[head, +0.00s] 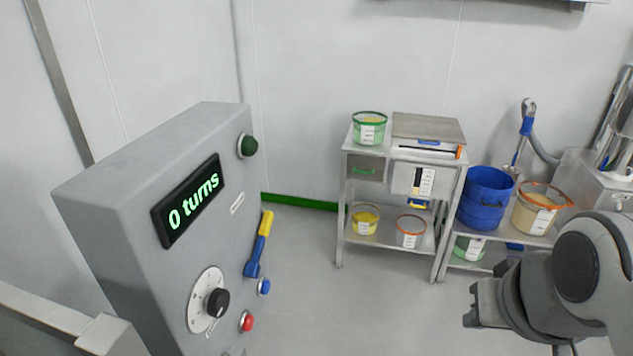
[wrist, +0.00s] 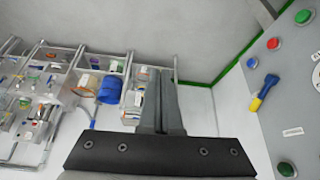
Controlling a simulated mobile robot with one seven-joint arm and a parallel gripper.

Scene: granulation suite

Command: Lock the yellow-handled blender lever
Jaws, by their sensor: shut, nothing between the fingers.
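The blender lever (head: 258,247) is on the front of a grey control cabinet (head: 130,200) at left in the head view. Its blue arm rises from a low pivot, leaning slightly right, with the yellow handle (head: 266,223) at the top. The lever also shows at right in the wrist view (wrist: 265,91), where the yellow end points down. My gripper (head: 472,304) is at lower right in the head view, well apart from the lever. In the wrist view its fingers (wrist: 164,78) are together with nothing between them.
The cabinet carries a display (head: 188,200) reading "0 turns", a black dial (head: 217,302), a green lamp (head: 248,146), a blue button (head: 264,287) and a red button (head: 246,321). A steel cart (head: 353,235) and a blue drum (head: 485,200) stand behind. Open floor lies between.

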